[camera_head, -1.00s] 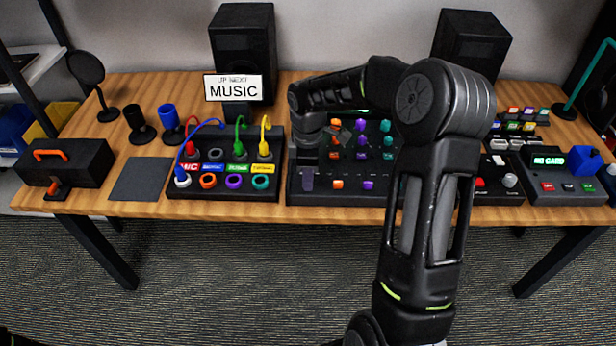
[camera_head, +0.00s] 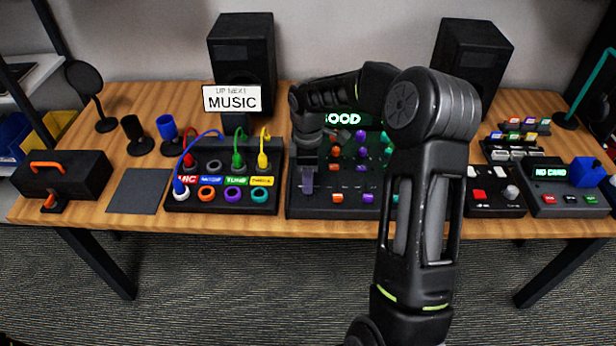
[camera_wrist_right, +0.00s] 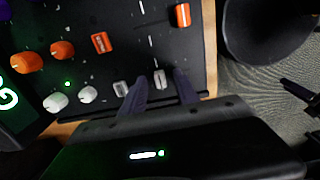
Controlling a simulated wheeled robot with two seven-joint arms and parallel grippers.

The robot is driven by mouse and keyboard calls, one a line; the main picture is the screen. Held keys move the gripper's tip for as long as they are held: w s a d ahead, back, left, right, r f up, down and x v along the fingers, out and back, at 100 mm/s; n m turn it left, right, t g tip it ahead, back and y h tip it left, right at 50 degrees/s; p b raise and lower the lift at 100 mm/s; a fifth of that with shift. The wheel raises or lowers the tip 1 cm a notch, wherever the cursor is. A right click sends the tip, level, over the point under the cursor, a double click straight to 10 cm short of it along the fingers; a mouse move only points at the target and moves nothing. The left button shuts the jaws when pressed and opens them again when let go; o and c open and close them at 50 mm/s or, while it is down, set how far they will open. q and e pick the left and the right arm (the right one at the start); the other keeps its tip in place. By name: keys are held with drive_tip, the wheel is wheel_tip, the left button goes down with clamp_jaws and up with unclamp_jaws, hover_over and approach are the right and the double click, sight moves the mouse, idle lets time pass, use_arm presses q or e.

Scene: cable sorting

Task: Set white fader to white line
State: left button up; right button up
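The black mixer panel (camera_head: 297,208) stands mid-table in the head view, partly behind my right arm. In the right wrist view, a white fader (camera_wrist_right: 160,79) sits near the panel's edge, between the two dark fingers of my right gripper (camera_wrist_right: 159,76). The fingers look apart, with a gap on both sides of the cap. A second white cap (camera_wrist_right: 122,88) lies just left of the left finger. A thin pale line (camera_wrist_right: 153,60) shows above the fader; I cannot tell if it is the white line. My left gripper is not in view.
In the wrist view, orange caps (camera_wrist_right: 101,42) and white round knobs (camera_wrist_right: 57,102) are near the fingers. A cable box (camera_head: 222,207) stands left of the mixer. A button box (camera_head: 495,208) is to the right. A grey mat (camera_head: 139,191) is empty.

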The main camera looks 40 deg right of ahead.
drive_tip(key=shift+r, duration=3.9)
drive_tip(key=shift+f, duration=0.1)
